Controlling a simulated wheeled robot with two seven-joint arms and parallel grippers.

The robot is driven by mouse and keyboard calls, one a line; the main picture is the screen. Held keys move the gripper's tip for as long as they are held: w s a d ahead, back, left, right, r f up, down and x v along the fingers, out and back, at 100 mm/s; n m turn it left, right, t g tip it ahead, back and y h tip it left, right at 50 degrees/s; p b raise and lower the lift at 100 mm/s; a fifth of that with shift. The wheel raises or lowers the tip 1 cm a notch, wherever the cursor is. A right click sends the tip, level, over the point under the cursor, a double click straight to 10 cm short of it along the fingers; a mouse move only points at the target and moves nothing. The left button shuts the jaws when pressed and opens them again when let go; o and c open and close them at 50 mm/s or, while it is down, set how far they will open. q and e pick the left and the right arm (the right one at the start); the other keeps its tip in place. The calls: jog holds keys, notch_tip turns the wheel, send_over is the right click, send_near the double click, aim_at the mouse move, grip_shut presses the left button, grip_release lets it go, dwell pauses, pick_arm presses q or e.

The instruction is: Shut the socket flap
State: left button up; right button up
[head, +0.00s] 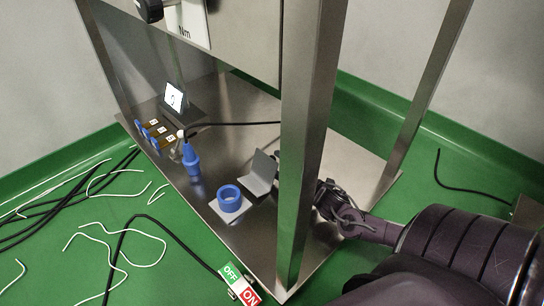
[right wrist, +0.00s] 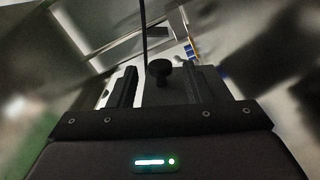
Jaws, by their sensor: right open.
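The socket is a blue ring (head: 230,197) on a pale square plate (head: 222,212), on the metal base of the frame. A grey flap (head: 262,172) stands tilted up beside the ring, on its right, leaving the ring uncovered. My right gripper (head: 328,200) is to the right of the flap, apart from it and partly hidden by the metal post. In the right wrist view my right gripper (right wrist: 164,76) is open. A dark round knob (right wrist: 159,69) shows between its fingers; I cannot tell whether they touch it. My left gripper is not in view.
A metal post (head: 303,140) stands between the ring and my right arm. A blue plug (head: 190,160) stands behind the ring, near several blue-ended parts (head: 155,132) and a small display (head: 174,97). Loose cables (head: 105,240) and an OFF/ON switch (head: 240,284) are at front left.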

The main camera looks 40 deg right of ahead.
jog(key=shift+w+a+b, duration=0.15)
jog(key=shift+w+b, duration=0.6)
jog(key=shift+w, duration=0.9)
jog(key=shift+c, duration=0.2)
grip_shut()
